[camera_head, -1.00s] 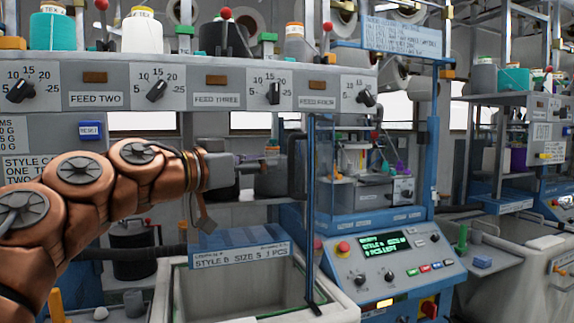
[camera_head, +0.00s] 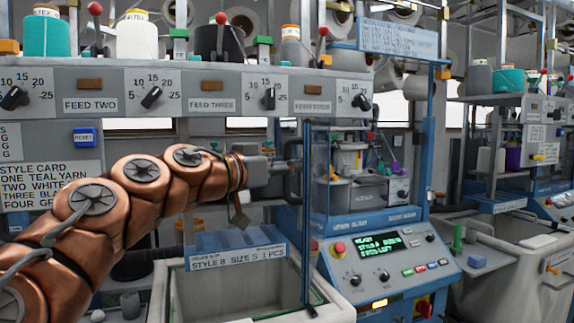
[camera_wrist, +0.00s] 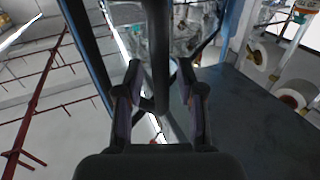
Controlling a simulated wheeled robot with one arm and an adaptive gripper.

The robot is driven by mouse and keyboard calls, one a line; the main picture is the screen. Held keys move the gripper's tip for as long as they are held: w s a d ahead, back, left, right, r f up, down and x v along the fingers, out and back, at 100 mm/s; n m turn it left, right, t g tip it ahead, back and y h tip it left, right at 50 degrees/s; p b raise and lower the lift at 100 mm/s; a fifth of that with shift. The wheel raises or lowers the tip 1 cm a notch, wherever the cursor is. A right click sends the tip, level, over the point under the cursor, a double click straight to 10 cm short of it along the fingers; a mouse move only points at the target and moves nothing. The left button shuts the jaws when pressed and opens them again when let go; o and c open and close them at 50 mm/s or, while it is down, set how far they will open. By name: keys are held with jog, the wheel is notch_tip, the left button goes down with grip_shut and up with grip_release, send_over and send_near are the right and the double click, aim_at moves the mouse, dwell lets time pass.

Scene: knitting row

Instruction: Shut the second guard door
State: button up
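The second guard door (camera_head: 318,190) is a clear panel with a blue frame on the middle machine. It stands open, angled out from the machine front, with the lit work area showing beside it. Its black upright handle (camera_head: 290,180) is on the left side of the panel. My gripper (camera_head: 278,160) is at that handle, reaching in from the left. In the wrist view the handle bar (camera_wrist: 158,40) runs between the two fingers of my gripper (camera_wrist: 160,85). The fingers are apart, with a gap visible on each side of the bar.
A control panel (camera_head: 385,255) with a green screen sits right of the door. A grey bin (camera_head: 180,295) and a blue sign (camera_head: 235,258) are below my arm. The feed panel with dials (camera_head: 190,92) hangs above. Another machine stands at the right.

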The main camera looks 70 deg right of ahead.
grip_shut()
dwell(0.6)
